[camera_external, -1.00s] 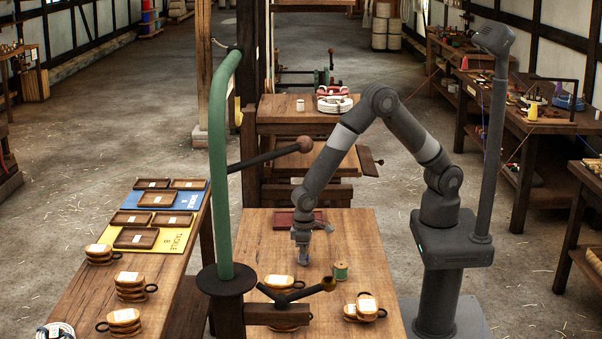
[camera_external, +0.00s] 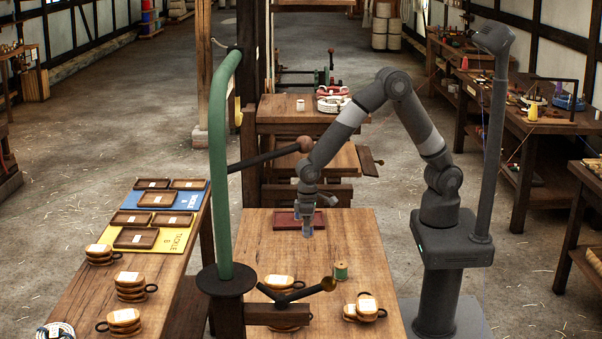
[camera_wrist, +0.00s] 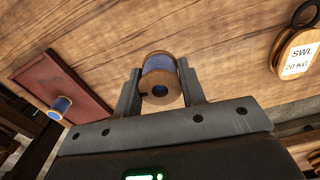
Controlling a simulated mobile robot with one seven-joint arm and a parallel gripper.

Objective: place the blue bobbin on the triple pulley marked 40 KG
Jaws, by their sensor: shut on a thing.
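My gripper (camera_external: 307,231) is shut on a blue bobbin (camera_wrist: 158,72), held between its two fingers above the wooden table. The bobbin has wooden ends and one end faces the wrist camera. A wooden pulley marked SWL 20 KG (camera_wrist: 298,58) is at the right of that view. In the external view, pulleys lie on the near table (camera_external: 279,281) (camera_external: 366,306) and several stand on the left bench (camera_external: 130,288). Their labels are too small to read, so I cannot tell which is marked 40 KG.
A green bobbin (camera_external: 340,271) stands on the near table. A green post (camera_external: 220,170) with dark arms rises between table and left bench. Small wooden trays (camera_external: 136,238) lie on blue and yellow mats on the bench.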

